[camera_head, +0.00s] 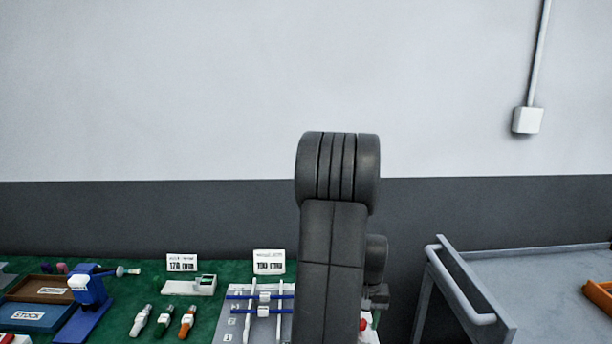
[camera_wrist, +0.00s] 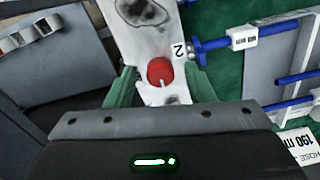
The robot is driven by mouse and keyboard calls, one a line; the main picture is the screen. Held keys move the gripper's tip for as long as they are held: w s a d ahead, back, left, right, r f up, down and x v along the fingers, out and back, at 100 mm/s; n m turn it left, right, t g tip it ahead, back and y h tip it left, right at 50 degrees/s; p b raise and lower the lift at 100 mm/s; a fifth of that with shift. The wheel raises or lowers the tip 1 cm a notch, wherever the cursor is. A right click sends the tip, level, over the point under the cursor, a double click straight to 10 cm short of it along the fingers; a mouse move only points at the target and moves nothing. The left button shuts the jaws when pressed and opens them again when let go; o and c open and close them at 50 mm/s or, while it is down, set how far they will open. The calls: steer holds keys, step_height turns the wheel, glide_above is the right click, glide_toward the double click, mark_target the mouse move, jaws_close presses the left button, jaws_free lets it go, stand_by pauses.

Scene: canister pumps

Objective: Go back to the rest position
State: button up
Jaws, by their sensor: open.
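My gripper (camera_wrist: 158,88) shows in the wrist view with its two green fingers apart, so it is open. Between and beyond the fingers is a red round part (camera_wrist: 160,72) on a pale plate (camera_wrist: 145,45) marked "2". I cannot tell how far the fingers are from it. In the head view my dark arm stands upright in the middle and hides part of the bench; the fingers are hidden there. A small red part (camera_head: 363,324) shows just right of the arm.
A green bench top (camera_head: 110,320) holds a blue stand (camera_head: 88,292), a STOCK tray (camera_head: 35,317), several canister-like pieces (camera_head: 163,321) and a grey board with blue rods (camera_head: 235,297). A grey cart (camera_head: 540,270) with an orange bin (camera_head: 600,298) stands at right.

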steer(key=m+p, duration=0.1)
steer(key=m, duration=0.4)
steer(key=shift+m, duration=0.3)
steer(key=m+p, duration=0.1)
steer(key=m, duration=0.3)
steer(key=shift+m+p, duration=0.3)
